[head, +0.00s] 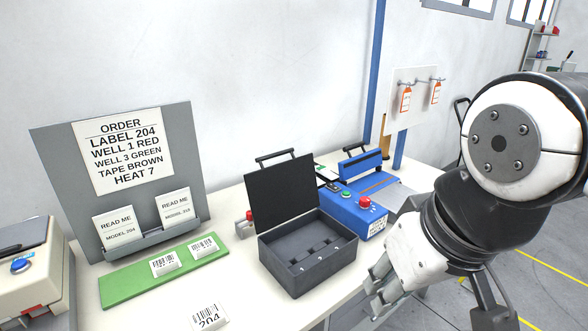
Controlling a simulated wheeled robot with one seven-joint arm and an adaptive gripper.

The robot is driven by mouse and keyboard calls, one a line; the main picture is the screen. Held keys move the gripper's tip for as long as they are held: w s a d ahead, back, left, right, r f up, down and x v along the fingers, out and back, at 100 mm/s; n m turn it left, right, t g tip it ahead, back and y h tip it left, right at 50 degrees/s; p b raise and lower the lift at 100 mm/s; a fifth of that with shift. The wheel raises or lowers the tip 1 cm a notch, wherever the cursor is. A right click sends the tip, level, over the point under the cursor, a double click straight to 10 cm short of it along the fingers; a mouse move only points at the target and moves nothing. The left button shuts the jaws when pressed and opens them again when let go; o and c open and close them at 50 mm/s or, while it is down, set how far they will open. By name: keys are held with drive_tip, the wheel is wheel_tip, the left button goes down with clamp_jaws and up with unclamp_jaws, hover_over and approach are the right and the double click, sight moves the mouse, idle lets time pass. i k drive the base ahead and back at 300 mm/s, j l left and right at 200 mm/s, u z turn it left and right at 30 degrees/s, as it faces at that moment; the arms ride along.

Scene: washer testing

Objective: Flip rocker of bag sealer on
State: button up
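A blue machine (350,211) with a raised blue bar (360,165) stands at the back right of the bench, and looks like the bag sealer. Its front panel carries a red knob (365,202) and a green button (346,195). I cannot make out a rocker or its position; the panel is small and partly behind the black case. My gripper (376,291) hangs at the bench's right front, in front of and below the blue machine, apart from it. Its grey fingers point down-left with nothing visible between them; their opening is unclear at this angle.
An open black case (308,255) stands left of my gripper, its lid raised. A green strip (130,287) with labels and a grey order board (60,170) are further left. A beige device (38,280) with a blue button is at the left edge. A white pegboard (402,118) holds orange tags.

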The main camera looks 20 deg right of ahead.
sight(331, 185)
drive_tip(key=z, duration=0.35)
drive_tip(key=i+l, duration=0.35)
drive_tip(key=i, duration=0.2)
drive_tip(key=i+l, duration=0.3)
drive_tip(key=i, duration=0.2)
